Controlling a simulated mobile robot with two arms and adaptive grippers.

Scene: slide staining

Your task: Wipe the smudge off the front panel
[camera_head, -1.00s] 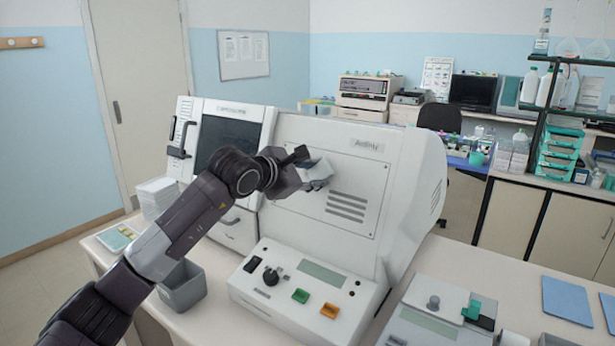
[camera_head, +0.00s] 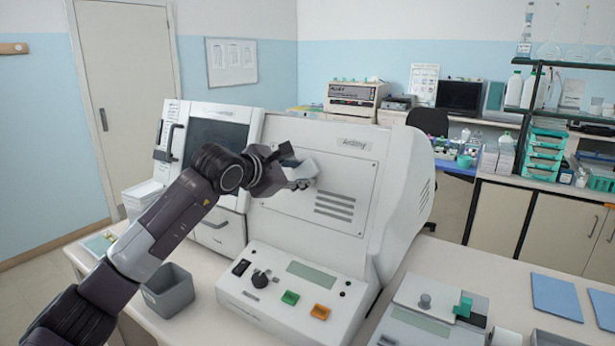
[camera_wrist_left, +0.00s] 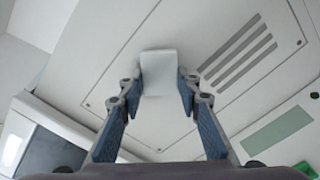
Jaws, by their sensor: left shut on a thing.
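The front panel (camera_head: 284,213) is a pale, screwed-on plate with dark slots on the white Autostainer-like machine in the middle of the head view. It also shows in the left wrist view (camera_wrist_left: 212,38). My left gripper (camera_head: 297,178) is at the panel's upper left, beside the slots. It is shut on a small white wiping pad (camera_wrist_left: 158,72), which shows between the blue-padded fingers. The pad lies in front of the panel; I cannot tell whether it touches. No smudge is discernible; the pad and gripper hide part of the panel. My right gripper is out of view.
Below the panel, a control ledge carries a black knob (camera_head: 260,279), a green button (camera_head: 290,298) and an orange button (camera_head: 320,312). A grey bin (camera_head: 168,291) stands at the left. A smaller device (camera_head: 425,318) stands at the right.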

